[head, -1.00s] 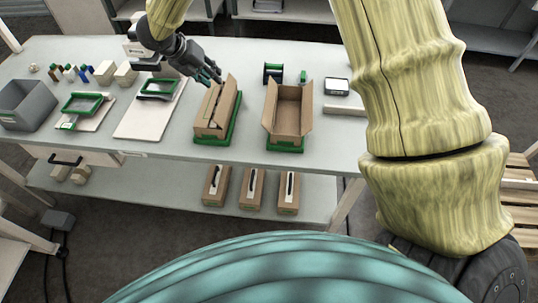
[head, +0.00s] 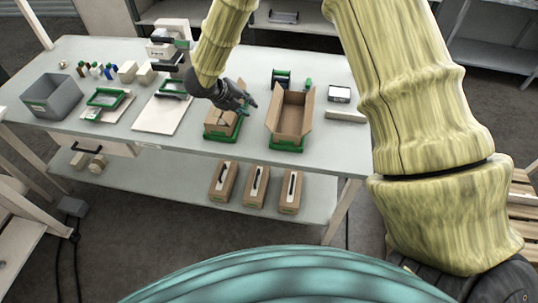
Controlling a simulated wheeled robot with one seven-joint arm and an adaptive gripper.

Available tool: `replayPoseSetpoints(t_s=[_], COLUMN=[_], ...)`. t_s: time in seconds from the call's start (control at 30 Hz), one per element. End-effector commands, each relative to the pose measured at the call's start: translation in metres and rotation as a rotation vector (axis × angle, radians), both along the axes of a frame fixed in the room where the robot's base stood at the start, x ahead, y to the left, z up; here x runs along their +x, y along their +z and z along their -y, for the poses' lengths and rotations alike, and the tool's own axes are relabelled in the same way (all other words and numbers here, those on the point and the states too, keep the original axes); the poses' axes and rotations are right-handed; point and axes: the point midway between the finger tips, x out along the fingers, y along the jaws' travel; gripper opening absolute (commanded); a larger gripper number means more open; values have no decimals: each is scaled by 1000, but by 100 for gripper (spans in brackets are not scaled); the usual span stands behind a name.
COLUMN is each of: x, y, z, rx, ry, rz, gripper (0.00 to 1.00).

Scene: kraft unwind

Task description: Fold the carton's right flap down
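Two brown cartons stand on the grey table, each in a green base. The left carton (head: 217,124) is partly hidden by my gripper; its visible top panels lie low, inclined over the opening. I cannot clearly make out its right flap behind my fingers. The right carton (head: 289,122) is open at the top, with side flaps standing up and leaning outward. My gripper (head: 249,107) reaches in from the upper left over the left carton's right side. Its dark fingers look spread, with nothing visible between them. Whether they touch the carton is too small to tell.
A grey bin (head: 52,97), green-framed items (head: 104,97) and a white board (head: 160,115) are on the left of the table (head: 330,145). A green-and-black dispenser (head: 281,78) stands behind the right carton. Several cartons (head: 257,184) stand on the lower shelf.

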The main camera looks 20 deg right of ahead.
Motion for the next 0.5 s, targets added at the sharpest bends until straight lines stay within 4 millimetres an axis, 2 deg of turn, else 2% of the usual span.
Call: replayPoseSetpoints(t_s=[0.5], x=[-32], y=[-63], z=[20], rx=[-138], ry=[402], rz=[-202], gripper=[25])
